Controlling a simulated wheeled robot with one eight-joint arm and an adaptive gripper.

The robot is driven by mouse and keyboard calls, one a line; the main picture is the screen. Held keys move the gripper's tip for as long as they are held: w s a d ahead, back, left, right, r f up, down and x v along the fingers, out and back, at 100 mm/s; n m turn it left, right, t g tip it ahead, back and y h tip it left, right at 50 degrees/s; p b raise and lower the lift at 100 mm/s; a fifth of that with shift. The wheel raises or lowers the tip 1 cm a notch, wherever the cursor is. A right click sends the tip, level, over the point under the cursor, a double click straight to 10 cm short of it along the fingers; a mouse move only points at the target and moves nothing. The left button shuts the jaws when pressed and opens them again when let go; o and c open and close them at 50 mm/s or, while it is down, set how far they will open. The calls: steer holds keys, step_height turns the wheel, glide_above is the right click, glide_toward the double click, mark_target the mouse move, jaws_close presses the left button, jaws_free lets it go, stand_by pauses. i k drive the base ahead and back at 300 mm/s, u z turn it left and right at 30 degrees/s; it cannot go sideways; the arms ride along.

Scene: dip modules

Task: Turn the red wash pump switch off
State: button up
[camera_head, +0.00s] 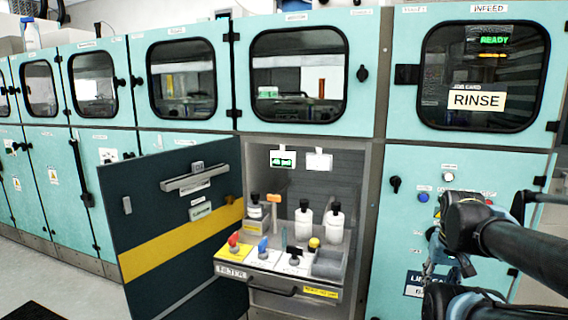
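A red knob (234,240) stands at the left end of a pulled-out drawer in the open lower cabinet. Its label is too small to read, so I cannot tell whether it is the wash pump switch. On the teal panel at right, a small red part (489,202) shows just above my arm, mostly hidden. A blue button (423,197) and a white button (448,177) are on the same panel. My dark arm reaches in from the right edge in front of this panel. My gripper's fingers cannot be made out clearly, and nothing is visibly held.
The drawer (264,290) also holds blue, black and yellow knobs and a few bottles with black caps. A dark door with a yellow stripe (180,243) swings out at left. Above the right panel is a window with a RINSE card (477,101) and a green READY display (494,40).

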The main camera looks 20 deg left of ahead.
mark_target(232, 240)
steer(key=u, duration=1.75)
